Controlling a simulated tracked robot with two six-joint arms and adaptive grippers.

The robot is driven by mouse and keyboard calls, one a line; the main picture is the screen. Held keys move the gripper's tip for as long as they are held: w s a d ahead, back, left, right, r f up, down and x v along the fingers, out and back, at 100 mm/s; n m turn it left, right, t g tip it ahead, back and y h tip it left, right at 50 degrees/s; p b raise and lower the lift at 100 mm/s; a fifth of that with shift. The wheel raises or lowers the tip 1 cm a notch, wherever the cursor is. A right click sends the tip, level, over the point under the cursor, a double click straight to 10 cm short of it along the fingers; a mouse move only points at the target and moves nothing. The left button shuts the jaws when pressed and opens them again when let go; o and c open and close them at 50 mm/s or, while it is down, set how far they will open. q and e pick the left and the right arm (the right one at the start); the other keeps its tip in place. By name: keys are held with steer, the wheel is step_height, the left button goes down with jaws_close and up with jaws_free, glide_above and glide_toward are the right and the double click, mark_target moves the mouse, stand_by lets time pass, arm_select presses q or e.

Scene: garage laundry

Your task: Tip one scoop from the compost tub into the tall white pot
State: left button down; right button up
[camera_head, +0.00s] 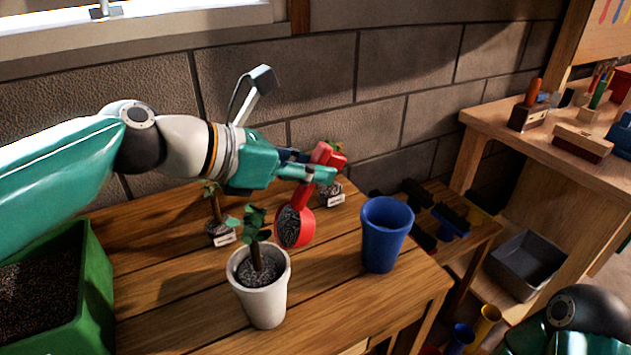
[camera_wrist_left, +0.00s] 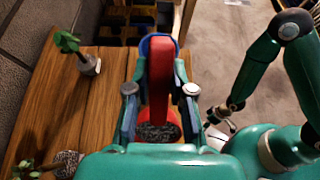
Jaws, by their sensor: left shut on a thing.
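My left gripper (camera_head: 318,172) is shut on the handle of a red scoop (camera_head: 305,205). The scoop hangs with its bowl down and left of the handle, and dark, grainy compost shows in it. In the left wrist view the scoop (camera_wrist_left: 162,80) stands between the fingers, compost in its bowl. The tall white pot (camera_head: 265,303) stands on the table, in front and left of the scoop bowl, holding a leafy plant and dark fill. The green compost tub (camera_head: 95,285) is at the left edge, with dark compost inside. Part of my right arm shows in the left wrist view; its gripper (camera_wrist_left: 218,132) is small and unclear.
A blue pot (camera_head: 385,235) stands right of the scoop on the wooden table (camera_head: 185,295). Small labelled plants (camera_head: 220,232) and (camera_head: 330,193) stand behind. A block wall (camera_head: 340,85) closes the back. A workbench (camera_head: 500,120) with brushes is at right.

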arm_select(q)
steer(key=shift+s+a+r+t+h+b, duration=0.2)
steer(key=shift+a+h+b, duration=0.15)
steer(key=shift+b, duration=0.65)
steer(key=shift+s+a+r+t+h+b, duration=0.1)
steer(key=shift+s+a+t+h+b, duration=0.15)
steer(key=shift+b, duration=0.7)
steer(key=shift+s+a+r+b, duration=0.15)
steer(key=shift+a+r+b, duration=0.15)
steer(key=shift+b, duration=0.35)
step_height(320, 180, up, 6)
steer(key=p, duration=0.7)
